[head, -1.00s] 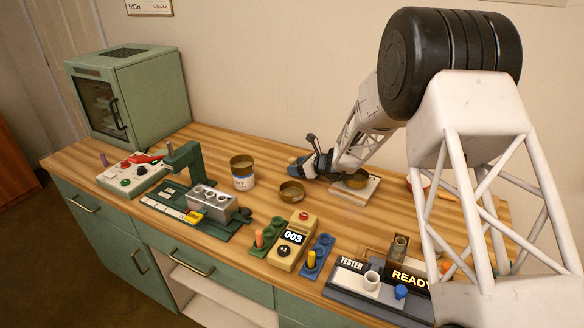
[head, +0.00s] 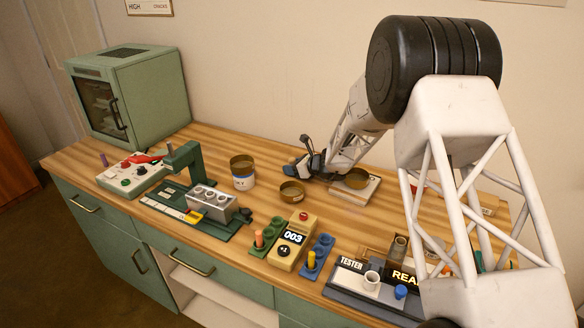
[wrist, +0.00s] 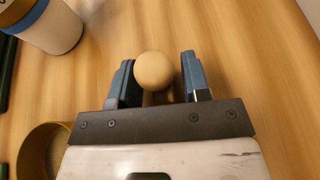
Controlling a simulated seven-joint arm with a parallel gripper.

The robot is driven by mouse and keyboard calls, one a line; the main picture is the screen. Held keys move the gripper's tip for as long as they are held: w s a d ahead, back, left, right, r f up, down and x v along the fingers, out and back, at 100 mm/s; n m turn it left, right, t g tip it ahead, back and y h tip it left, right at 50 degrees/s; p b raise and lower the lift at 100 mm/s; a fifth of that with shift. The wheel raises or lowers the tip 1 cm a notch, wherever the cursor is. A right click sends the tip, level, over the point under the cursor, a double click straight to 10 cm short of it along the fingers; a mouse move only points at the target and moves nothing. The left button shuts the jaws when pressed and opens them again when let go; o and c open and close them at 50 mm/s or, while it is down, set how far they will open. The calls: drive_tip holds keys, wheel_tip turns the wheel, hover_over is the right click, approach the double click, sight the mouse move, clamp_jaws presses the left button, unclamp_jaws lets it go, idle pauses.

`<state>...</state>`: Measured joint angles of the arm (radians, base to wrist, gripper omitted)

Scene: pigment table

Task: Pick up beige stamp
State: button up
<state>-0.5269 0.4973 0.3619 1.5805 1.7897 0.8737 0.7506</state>
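The beige stamp shows in the wrist view as a round beige knob (wrist: 154,69) seen from above, with a little of its lower part below it. My gripper (wrist: 160,75) is open, with one blue-grey finger on each side of the knob. A gap shows between the knob and the right finger; the left finger is very close to it, and I cannot tell if they touch. In the head view my gripper (head: 297,167) is low over the table behind a small brass bowl, and I cannot make out the stamp there.
The brass bowl (head: 291,193) and a white jar with a blue band (head: 243,181) stand close to my gripper. Another brass bowl on a pale base (head: 357,180) is beside the arm. The counter (head: 291,242) and tester (head: 352,274) are nearer the front edge.

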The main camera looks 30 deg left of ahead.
drive_tip(key=c, duration=0.7)
drive_tip(key=shift+o, duration=0.2)
drive_tip(key=shift+r, duration=5)
